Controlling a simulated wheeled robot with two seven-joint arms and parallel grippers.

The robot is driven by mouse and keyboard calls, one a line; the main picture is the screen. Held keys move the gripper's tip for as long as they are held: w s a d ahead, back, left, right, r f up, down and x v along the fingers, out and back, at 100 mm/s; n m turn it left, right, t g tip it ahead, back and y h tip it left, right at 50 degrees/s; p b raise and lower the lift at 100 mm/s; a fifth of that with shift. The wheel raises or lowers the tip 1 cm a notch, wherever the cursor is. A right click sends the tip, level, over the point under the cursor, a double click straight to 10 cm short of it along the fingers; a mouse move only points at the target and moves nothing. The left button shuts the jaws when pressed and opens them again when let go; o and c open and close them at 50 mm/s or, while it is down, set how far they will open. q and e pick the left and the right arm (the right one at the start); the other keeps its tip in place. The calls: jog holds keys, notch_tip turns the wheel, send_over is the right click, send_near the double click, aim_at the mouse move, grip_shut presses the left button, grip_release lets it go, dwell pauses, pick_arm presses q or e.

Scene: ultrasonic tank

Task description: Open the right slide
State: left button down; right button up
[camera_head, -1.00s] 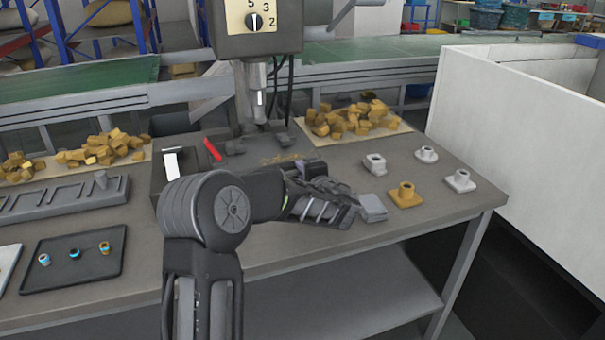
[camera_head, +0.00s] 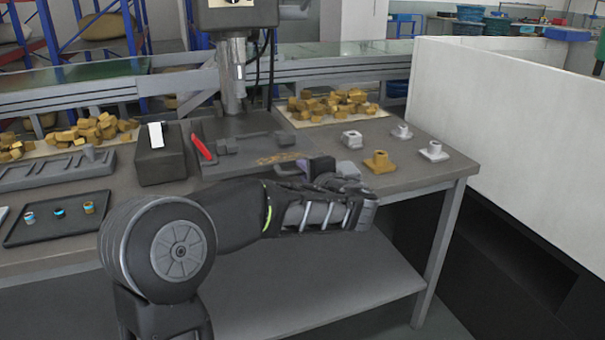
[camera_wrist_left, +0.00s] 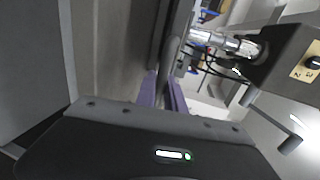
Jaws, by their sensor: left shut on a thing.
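My left gripper (camera_head: 305,168) is over the front of the bench, by the foot of the drill-like machine. Its purple fingers are shut on a thin grey bar, like a handle; the wrist and forearm hide most of this spot in the head view. In the left wrist view the fingers (camera_wrist_left: 162,90) close around the grey curved handle (camera_wrist_left: 171,53). I cannot tell for sure which part is the right slide or how far it stands open. A grey block (camera_head: 348,170) lies just right of the gripper. My right gripper is not in view.
The machine's column (camera_head: 232,75) stands behind. A black box (camera_head: 160,165) and a red bar (camera_head: 202,148) are left of the gripper. Flanged parts, one brass-coloured (camera_head: 379,163), stand at the right. A white wall (camera_head: 500,110) rises beyond the bench's right end.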

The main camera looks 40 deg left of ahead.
pick_arm(q)
jog(key=shift+a, duration=0.1)
jog(key=c, duration=1.5)
grip_release()
jog(key=shift+o, duration=0.2)
jog(key=v, duration=0.7)
jog(key=shift+s+d, duration=0.2)
jog(key=shift+d, duration=0.15)
